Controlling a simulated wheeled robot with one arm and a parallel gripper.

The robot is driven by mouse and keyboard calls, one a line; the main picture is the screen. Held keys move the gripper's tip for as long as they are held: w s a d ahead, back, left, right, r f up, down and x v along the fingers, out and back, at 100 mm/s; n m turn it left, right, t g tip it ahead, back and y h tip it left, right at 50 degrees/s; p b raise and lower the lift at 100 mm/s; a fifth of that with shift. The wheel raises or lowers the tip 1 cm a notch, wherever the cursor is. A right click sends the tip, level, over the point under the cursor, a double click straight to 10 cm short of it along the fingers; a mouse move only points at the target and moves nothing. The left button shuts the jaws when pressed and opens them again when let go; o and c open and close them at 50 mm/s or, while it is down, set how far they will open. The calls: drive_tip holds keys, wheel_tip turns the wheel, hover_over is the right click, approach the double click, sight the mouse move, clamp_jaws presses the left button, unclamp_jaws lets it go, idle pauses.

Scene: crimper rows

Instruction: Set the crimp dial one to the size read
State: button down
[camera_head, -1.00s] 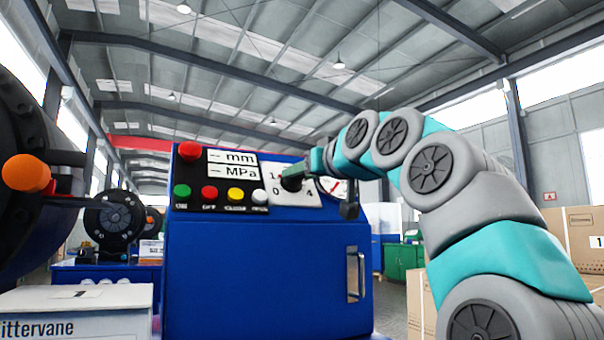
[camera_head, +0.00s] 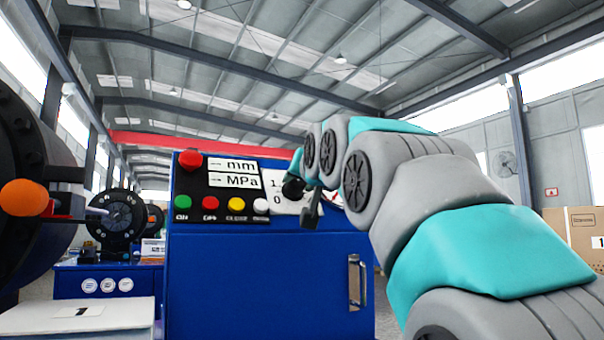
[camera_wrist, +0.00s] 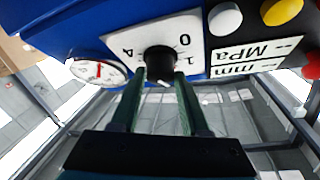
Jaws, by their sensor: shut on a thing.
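The black crimp dial (camera_head: 292,188) sits on a white scale plate (camera_wrist: 193,22) on the blue machine's front. The wrist view shows the dial knob (camera_wrist: 160,60) with 0, 1 and 4 around it, upside down. A short white mark shows at the knob's edge, on the side toward my gripper, near the 1. My gripper (camera_wrist: 160,84) is shut on the knob, one dark green finger on each side. In the head view my gripper (camera_head: 303,178) covers the plate's right part, including the 4. The mm display (camera_head: 235,164) and MPa display (camera_head: 235,181) show only dashes.
Left of the dial are green, red, yellow and white buttons (camera_head: 222,203) and a red knob (camera_head: 190,160). A gauge (camera_wrist: 98,71) sits beside the plate. A dark machine with an orange knob (camera_head: 22,197) fills the left edge.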

drive_tip(key=m+h+p, duration=0.1)
drive_tip(key=m, duration=0.1)
drive_tip(key=m+h+p, duration=0.1)
drive_tip(key=m+h, duration=0.1)
drive_tip(key=shift+a+r, duration=0.15)
drive_tip(key=shift+r, duration=0.05)
drive_tip(key=shift+f+m+g+h+p, duration=0.1)
drive_tip(key=shift+m+g+h+p, duration=0.25)
drive_tip(key=shift+m, duration=0.35)
drive_tip(key=shift+c, duration=2)
unclamp_jaws()
drive_tip(key=shift+a, duration=0.1)
drive_tip(key=s, duration=0.7)
drive_tip(key=shift+s+r+b, duration=0.4)
